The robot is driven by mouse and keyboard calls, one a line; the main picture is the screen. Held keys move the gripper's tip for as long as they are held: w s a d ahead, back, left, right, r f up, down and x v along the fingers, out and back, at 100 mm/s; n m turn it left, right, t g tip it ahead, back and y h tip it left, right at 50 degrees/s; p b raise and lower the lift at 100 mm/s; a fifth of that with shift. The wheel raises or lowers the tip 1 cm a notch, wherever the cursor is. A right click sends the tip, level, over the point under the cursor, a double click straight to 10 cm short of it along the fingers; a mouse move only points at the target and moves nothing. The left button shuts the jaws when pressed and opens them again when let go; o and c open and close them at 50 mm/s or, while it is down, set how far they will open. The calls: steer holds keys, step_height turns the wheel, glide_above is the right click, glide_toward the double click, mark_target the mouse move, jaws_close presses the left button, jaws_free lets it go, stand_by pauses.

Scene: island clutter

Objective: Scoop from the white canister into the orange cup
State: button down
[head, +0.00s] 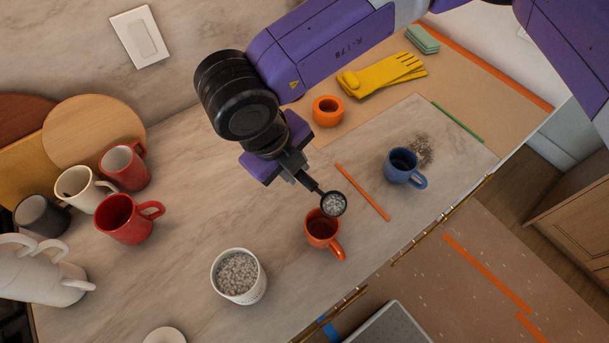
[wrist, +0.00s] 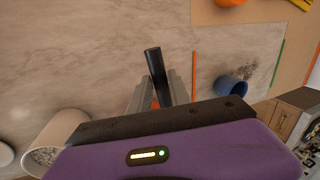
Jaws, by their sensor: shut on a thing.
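My gripper (head: 292,165) is shut on the handle of a black scoop (head: 334,204). The scoop's bowl holds grey-white granules and is over the rim of the orange cup (head: 321,229), on its upper right side in the head view. The cup stands upright on the counter with a dark inside. The white canister (head: 240,284) stands to the lower left, filled with the same granules. In the wrist view the scoop handle (wrist: 154,62) sticks up between the fingers, and the canister (wrist: 62,132) is at lower left. The orange cup is mostly hidden there behind the fingers.
A blue mug (head: 404,168) stands right of the cup beside a dark spill (head: 421,150). An orange strip (head: 362,191) lies between them. Red mugs (head: 129,218) and a white pitcher (head: 40,275) crowd the left.

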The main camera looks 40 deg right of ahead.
steer(key=shift+a, duration=0.15)
steer(key=shift+f+b, duration=0.15)
steer(key=shift+b, duration=0.15)
steer(key=shift+a+h+b, duration=0.1)
steer(key=shift+h+b, duration=0.6)
steer(key=shift+b, duration=0.15)
steer(key=shift+h+b, duration=0.7)
steer(key=shift+b, duration=0.3)
steer(key=shift+a+f+t+h+b, duration=0.1)
steer(key=shift+t+h+b, duration=0.2)
steer(key=shift+h+b, duration=0.35)
steer(key=h+b, duration=0.1)
steer(key=b, duration=0.2)
steer(key=shift+h+b, duration=0.5)
steer(key=shift+h, duration=0.05)
